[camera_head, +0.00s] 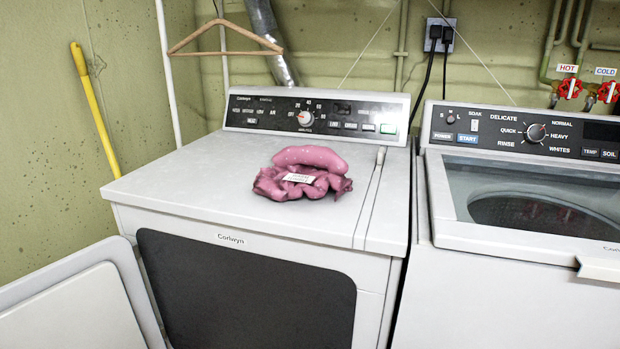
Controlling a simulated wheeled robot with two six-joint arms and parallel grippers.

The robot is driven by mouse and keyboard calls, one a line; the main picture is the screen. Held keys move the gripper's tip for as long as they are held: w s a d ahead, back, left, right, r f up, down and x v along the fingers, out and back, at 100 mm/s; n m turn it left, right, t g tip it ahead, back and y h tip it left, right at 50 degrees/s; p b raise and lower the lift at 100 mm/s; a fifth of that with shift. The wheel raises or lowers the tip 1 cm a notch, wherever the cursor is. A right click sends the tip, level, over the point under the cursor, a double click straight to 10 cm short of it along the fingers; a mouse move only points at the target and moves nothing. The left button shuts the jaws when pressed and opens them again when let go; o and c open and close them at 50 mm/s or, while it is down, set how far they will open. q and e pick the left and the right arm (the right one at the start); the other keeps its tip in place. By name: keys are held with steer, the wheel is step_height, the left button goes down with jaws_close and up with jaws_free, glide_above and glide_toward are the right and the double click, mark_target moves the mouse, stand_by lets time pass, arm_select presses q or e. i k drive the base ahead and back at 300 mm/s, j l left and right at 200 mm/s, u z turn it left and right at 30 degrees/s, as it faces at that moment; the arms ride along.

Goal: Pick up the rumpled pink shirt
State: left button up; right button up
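A rumpled pink shirt (333,187) lies in a small heap on the white top of the dryer (190,190), right of its middle. A rounded, thicker roll forms its back part, and a small white tag (298,178) lies on its front folds. The shirt sits just left of a narrow slot panel in the dryer top. Neither of my grippers shows in the head view, and nothing touches the shirt.
The dryer's control panel (270,113) rises behind the shirt. A washer (520,300) with a clear lid stands to the right. An open white door (75,310) juts out at lower left. A wooden hanger (225,38) hangs above. The dryer top left of the shirt is clear.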

mark_target(294, 172)
steer(key=l+z, duration=0.1)
steer(key=l, duration=0.45)
steer(key=i+l, duration=0.1)
steer(key=l, duration=0.4)
steer(key=l+z, duration=0.15)
steer(key=l, duration=0.35)
steer(key=i+l+z, duration=0.1)
steer(key=l, duration=0.45)
steer(key=i+l, duration=0.1)
steer(key=l, duration=0.4)
steer(key=z, duration=0.05)
